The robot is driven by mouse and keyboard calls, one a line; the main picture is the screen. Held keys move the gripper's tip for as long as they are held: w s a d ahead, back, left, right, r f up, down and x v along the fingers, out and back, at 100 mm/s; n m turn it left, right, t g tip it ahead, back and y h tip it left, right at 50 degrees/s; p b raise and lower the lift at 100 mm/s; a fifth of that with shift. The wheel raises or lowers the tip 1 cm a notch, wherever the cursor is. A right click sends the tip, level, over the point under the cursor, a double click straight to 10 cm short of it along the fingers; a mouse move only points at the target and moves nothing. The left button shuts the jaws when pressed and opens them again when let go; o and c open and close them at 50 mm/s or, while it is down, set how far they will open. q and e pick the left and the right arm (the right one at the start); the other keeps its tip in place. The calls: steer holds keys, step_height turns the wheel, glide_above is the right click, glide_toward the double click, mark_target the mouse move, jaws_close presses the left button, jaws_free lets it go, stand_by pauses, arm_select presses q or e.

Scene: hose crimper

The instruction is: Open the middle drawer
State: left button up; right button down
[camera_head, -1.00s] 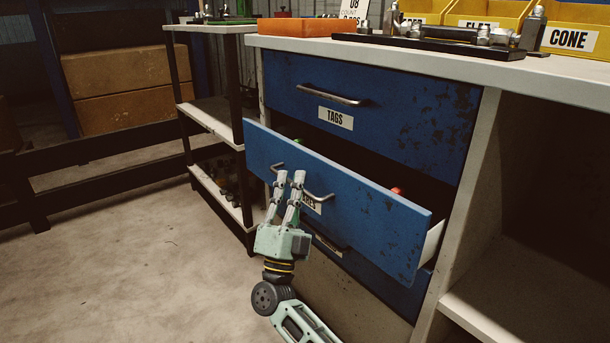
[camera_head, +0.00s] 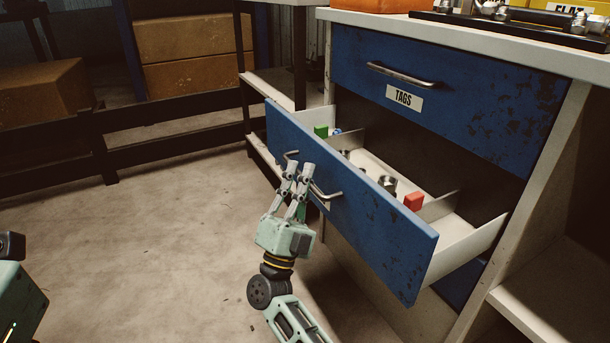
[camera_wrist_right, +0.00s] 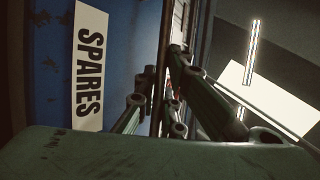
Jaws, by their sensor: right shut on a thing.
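The middle drawer (camera_head: 345,205) has a worn blue front and stands pulled well out of the cabinet. Its inside shows a green block (camera_head: 321,131), a red block (camera_head: 413,201) and metal parts. My right gripper (camera_head: 297,172) is shut on the drawer's handle (camera_head: 322,192), with the fingers covering the handle's middle. In the right wrist view, a SPARES label (camera_wrist_right: 89,65) is on the blue front beside the fingers. A green part (camera_head: 15,290) at the lower left edge is mine; my left gripper's fingers do not show.
The top drawer (camera_head: 440,90), labelled TAGS, is shut above. A bottom drawer (camera_head: 462,283) shows partly below. The worktop (camera_head: 470,38) carries an orange tray and yellow bins. Open floor (camera_head: 150,250) lies left; dark rails and boxes stand behind.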

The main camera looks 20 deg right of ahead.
steer(key=shift+d+f, duration=0.1)
steer(key=shift+f, duration=0.05)
steer(key=c, duration=2.1)
jaws_free()
steer(key=v, duration=0.7)
steer(key=shift+s+f, duration=0.15)
